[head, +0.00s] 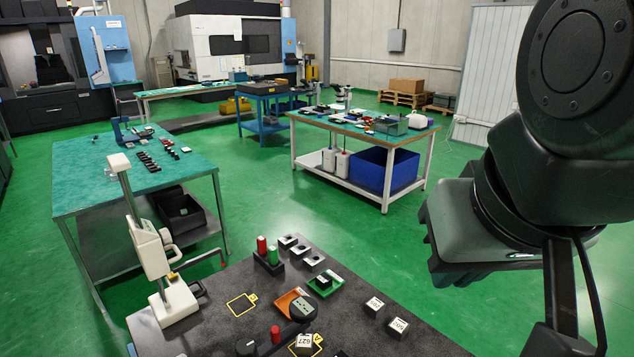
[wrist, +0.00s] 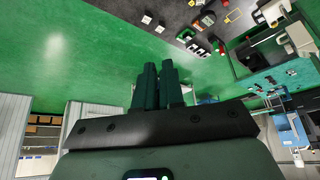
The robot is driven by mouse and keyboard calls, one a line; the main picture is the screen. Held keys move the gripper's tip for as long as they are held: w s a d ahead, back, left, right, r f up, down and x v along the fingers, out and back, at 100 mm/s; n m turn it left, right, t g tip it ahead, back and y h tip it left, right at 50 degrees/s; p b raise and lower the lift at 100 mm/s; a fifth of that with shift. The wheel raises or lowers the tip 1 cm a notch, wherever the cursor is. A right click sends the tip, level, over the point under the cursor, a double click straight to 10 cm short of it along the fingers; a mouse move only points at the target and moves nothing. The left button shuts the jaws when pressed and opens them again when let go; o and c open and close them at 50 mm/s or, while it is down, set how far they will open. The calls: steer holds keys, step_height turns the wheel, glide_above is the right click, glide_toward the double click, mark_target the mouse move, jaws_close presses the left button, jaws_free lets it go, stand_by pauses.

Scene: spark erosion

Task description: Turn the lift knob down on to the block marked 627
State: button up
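The block marked 627 (head: 303,343) is a pale block with its number on top, by a yellow outline at the front of the dark table. A beige stand (head: 160,262) with a column stands on the table's left corner. A bent dark arm with a red tip (head: 222,262) reaches right from it, apart from the 627 block. I cannot tell which part is the lift knob. My gripper (wrist: 159,68) is out over the green floor in the wrist view, away from the table. Its dark green fingers are close together and hold nothing visible.
The dark table (head: 345,275) also carries red and green cylinders (head: 267,250), several small blocks, an orange piece (head: 288,302) with a dark round part, and white-topped blocks (head: 398,326) at right. A green-topped table (head: 130,170) stands behind left. Open floor lies behind the table.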

steer(key=shift+o, duration=1.3)
steer(key=shift+w+a+f, duration=0.1)
steer(key=shift+w+f, duration=0.05)
steer(key=shift+f, duration=0.15)
steer(key=o, duration=0.7)
steer(key=f+n+g, duration=0.1)
steer(key=w+a+f+n+g+h, duration=0.1)
steer(key=f, duration=0.1)
steer(key=w+f+n+g+h, duration=0.1)
steer(key=n, duration=0.1)
steer(key=shift+a+f+g, duration=0.3)
steer(key=shift+a+f, duration=0.05)
steer(key=shift+f, duration=0.05)
steer(key=f+n+h, duration=0.1)
steer(key=w+a+f+n, duration=0.1)
steer(key=f+n+g+h, duration=0.1)
steer(key=shift+w+a+f+h, duration=0.3)
steer(key=shift+w+a, duration=0.05)
steer(key=shift+a, duration=0.05)
steer(key=n+t+y, duration=0.3)
steer(key=n+t, duration=1.4)
steer(key=n, duration=1)
glide_toward(246, 345)
steer(key=shift+h, duration=0.3)
steer(key=w, duration=1)
steer(key=shift+d+f, duration=0.25)
steer(key=shift+d, duration=0.15)
steer(key=shift+s, duration=0.1)
steer(key=c, duration=0.9)
